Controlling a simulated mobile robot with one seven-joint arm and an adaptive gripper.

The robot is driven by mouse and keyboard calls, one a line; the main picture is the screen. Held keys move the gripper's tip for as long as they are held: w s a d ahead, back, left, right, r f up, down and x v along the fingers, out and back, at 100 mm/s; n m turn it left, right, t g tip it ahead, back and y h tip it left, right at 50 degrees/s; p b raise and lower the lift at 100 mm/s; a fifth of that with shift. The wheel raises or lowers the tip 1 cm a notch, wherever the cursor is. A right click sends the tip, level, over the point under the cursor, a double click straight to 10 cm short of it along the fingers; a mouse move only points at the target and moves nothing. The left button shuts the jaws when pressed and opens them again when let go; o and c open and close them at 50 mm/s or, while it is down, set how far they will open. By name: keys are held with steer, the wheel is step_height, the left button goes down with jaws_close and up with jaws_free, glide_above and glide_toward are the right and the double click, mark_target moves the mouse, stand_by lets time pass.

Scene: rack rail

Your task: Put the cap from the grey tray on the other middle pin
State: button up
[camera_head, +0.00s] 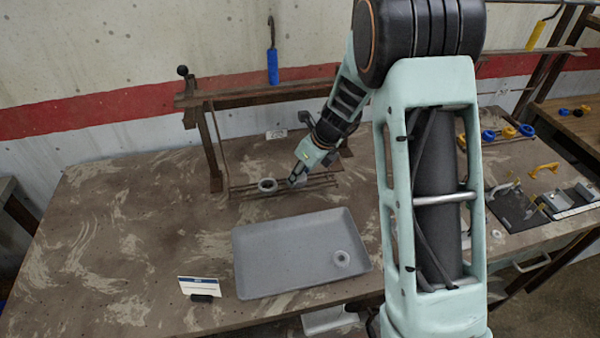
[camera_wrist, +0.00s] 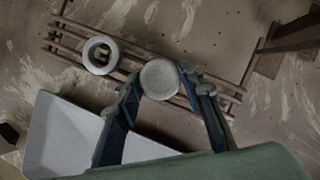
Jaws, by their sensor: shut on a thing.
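My gripper (camera_head: 295,181) is low over the rack of thin rails (camera_head: 310,184) at the back of the table. In the wrist view, my gripper (camera_wrist: 163,84) is shut on a pale round cap (camera_wrist: 160,79), with a finger on each side. The cap is over the rails; whether it touches them or a pin I cannot tell. A grey ring-shaped piece (camera_head: 267,184) sits on the rack to the left, also seen in the wrist view (camera_wrist: 100,56). Pins are too small to make out.
A dark frame with a crossbar (camera_head: 250,98) stands behind the rack, a blue-handled tool (camera_head: 272,60) above it. A small sign (camera_head: 201,287) stands left of the tray. Yellow and blue parts (camera_head: 507,132) lie at right. The table's left side is clear.

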steer(key=shift+f, duration=0.2)
steer(key=o, duration=1.1)
steer(key=shift+o, duration=0.2)
steer(key=shift+r, duration=0.1)
